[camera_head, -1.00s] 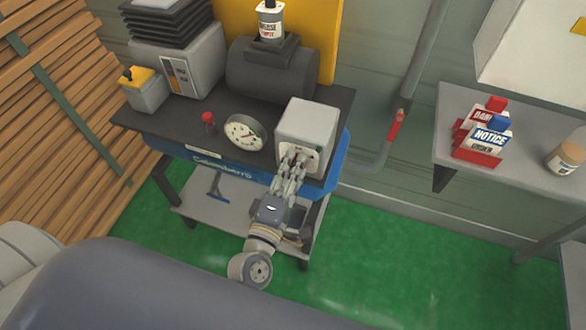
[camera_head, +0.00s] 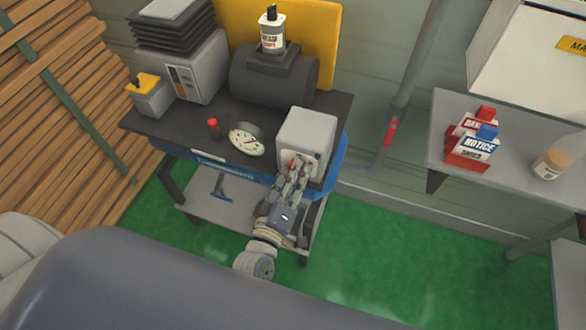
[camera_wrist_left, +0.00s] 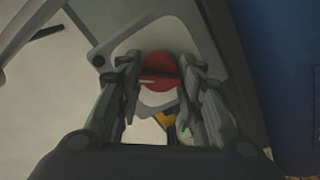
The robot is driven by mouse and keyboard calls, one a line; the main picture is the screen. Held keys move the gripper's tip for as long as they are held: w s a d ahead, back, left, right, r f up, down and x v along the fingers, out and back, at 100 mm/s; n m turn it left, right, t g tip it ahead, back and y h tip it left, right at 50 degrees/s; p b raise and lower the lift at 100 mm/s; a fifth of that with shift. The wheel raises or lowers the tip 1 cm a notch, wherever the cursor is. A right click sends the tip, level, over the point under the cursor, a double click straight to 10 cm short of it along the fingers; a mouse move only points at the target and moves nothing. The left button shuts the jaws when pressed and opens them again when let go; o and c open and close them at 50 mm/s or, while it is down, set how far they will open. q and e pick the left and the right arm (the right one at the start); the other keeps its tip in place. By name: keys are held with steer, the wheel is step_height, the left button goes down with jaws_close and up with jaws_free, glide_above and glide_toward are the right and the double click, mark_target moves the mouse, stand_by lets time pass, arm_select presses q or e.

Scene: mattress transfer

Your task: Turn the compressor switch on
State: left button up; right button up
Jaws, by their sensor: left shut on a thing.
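The compressor switch is a round red knob (camera_wrist_left: 160,72) on the front of a pale grey box (camera_head: 306,133). The box stands at the right front corner of the dark bench top of the compressor unit (camera_head: 185,135). My left gripper (camera_wrist_left: 160,78) has one finger on each side of the knob and is shut on it. In the head view my left gripper (camera_head: 297,168) reaches up to the box's front face, and its fingers cover most of the knob, with a little red showing. My right gripper is not in view.
A dial gauge (camera_head: 247,139) and a small red-topped post (camera_head: 213,128) stand left of the box. A dark tank (camera_head: 274,82) lies behind it. A grey table (camera_head: 505,155) with signs (camera_head: 472,146) and a jar (camera_head: 551,163) is at right. Green floor (camera_head: 385,240) lies between.

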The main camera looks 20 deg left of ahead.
arm_select(q)
steer(key=shift+m+p, duration=1.2)
steer(key=shift+m, duration=1.1)
steer(key=shift+f, duration=0.1)
steer(key=o, duration=1.1)
steer(key=shift+c, duration=0.2)
steer(key=s, duration=1.2)
steer(key=shift+a, duration=0.15)
